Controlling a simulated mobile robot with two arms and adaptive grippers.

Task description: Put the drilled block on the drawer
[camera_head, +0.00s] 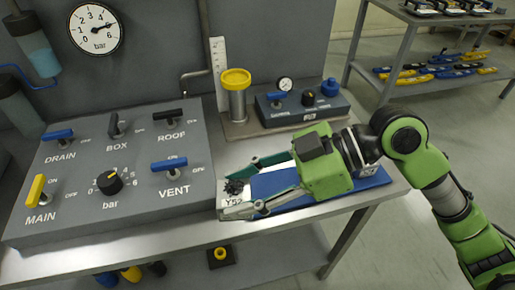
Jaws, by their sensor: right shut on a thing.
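My right gripper (243,193), green with teal fingers, reaches in from the right, low over the front right of the metal bench. It is shut on a small pale block (232,201) with dark markings like "Y52" on its side and a dark, rough-looking patch on top. This looks like the drilled block; its holes are too small to make out. The block is beside the control panel's right edge; I cannot tell whether it touches the bench. A flat blue piece (345,195) lies under the gripper, partly hidden; I cannot tell whether it is the drawer. My left gripper is out of view.
A grey panel (85,215) with several levers and a dial fills the left of the bench. Behind the gripper stand a yellow-topped cylinder (237,80), an upright ruler (219,70) and a small gauge box (300,112). A shelf rack (410,50) stands at the back right.

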